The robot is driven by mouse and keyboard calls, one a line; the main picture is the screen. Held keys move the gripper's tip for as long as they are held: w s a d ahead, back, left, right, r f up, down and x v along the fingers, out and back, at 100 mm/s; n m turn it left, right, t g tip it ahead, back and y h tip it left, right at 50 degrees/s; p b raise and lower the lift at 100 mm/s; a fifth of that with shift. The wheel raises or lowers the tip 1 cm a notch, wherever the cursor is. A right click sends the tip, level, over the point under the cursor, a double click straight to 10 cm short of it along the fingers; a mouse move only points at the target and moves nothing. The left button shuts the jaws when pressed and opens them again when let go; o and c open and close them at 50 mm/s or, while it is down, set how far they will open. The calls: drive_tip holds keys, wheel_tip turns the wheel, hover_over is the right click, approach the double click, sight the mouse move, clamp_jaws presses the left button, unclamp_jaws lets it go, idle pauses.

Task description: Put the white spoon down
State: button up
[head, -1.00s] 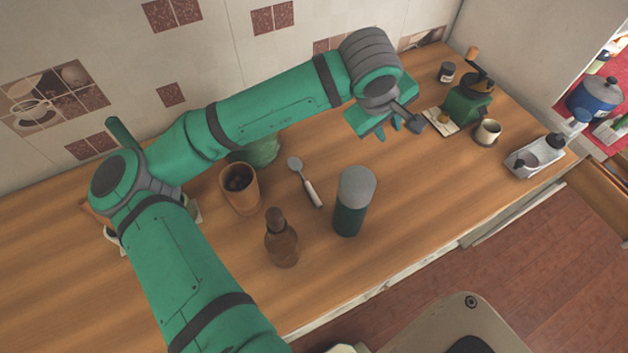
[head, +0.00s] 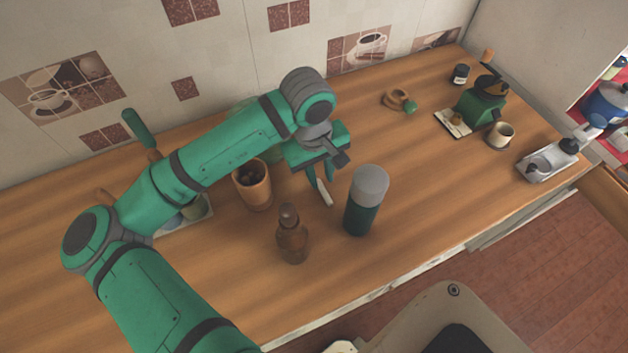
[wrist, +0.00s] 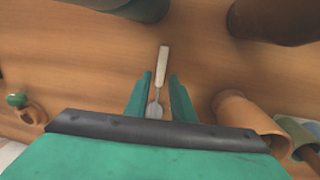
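The white spoon, with a pale handle and a grey metal bowl, lies on the wooden counter. In the head view only its handle (head: 325,194) shows below my gripper (head: 318,180), which hides the bowl. In the wrist view the white spoon (wrist: 162,68) lies lengthwise in line with the gap of my gripper (wrist: 160,85). The fingers are apart, one on each side of the spoon's bowl end, with clear space between. I see no contact with the spoon, and cannot tell how far the fingertips are above the counter.
A green bottle with a grey cap (head: 362,215) stands right of the spoon. A brown bottle (head: 291,240) stands in front, and a brown cup (head: 252,186) at left. A grinder (head: 480,104), a small cup (head: 499,135) and a metal tray (head: 532,174) are farther right. The middle right counter is clear.

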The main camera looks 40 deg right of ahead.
sight(322, 188)
wheel_tip(322, 188, down, 4)
drive_tip(key=shift+d+f, duration=0.1)
drive_tip(key=shift+d, duration=0.05)
clamp_jaws()
